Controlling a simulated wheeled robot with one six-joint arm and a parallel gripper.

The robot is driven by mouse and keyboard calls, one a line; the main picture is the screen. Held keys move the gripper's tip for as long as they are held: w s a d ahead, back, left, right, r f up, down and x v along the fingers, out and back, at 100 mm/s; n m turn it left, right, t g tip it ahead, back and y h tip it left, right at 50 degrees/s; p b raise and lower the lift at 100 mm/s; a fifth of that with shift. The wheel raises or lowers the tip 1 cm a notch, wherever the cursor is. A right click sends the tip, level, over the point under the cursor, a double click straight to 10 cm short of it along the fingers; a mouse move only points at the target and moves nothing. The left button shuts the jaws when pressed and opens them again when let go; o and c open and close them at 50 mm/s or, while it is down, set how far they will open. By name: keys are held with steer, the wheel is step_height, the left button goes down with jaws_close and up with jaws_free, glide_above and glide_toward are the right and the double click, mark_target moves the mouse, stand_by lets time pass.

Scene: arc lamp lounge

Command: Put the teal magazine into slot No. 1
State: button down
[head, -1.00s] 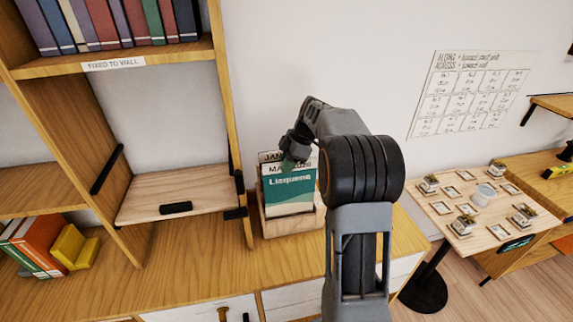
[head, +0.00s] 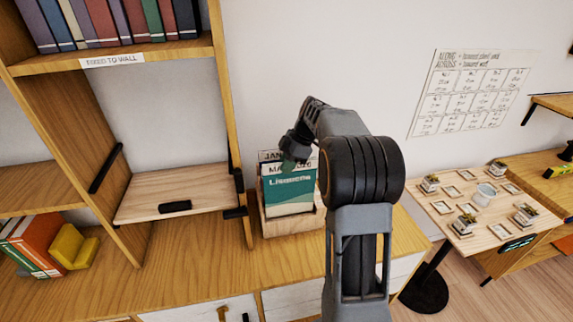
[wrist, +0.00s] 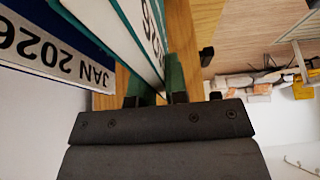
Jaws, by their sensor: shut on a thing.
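The teal magazine (head: 289,196) stands upright in a wooden magazine holder (head: 283,226) on the cabinet top, its cover facing me. It also shows edge-on in the wrist view (wrist: 143,35). My gripper (head: 290,160) is at its top edge, with its fingers (wrist: 156,95) on either side of the magazine, shut on it. A magazine marked JAN 2026 (wrist: 60,50) stands behind it in the holder. The slot numbers do not show, so I cannot tell which slot the teal magazine is in.
A shelf unit (head: 232,110) with books stands left of the holder. The wall is close behind. A small table (head: 470,243) with framed cards and plants is at the right.

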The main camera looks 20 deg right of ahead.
mark_target(290, 190)
step_height(290, 190, down, 7)
steer(key=b, duration=0.5)
steer(key=shift+b, duration=0.4)
stand_by(1.4)
steer(key=shift+r, duration=0.3)
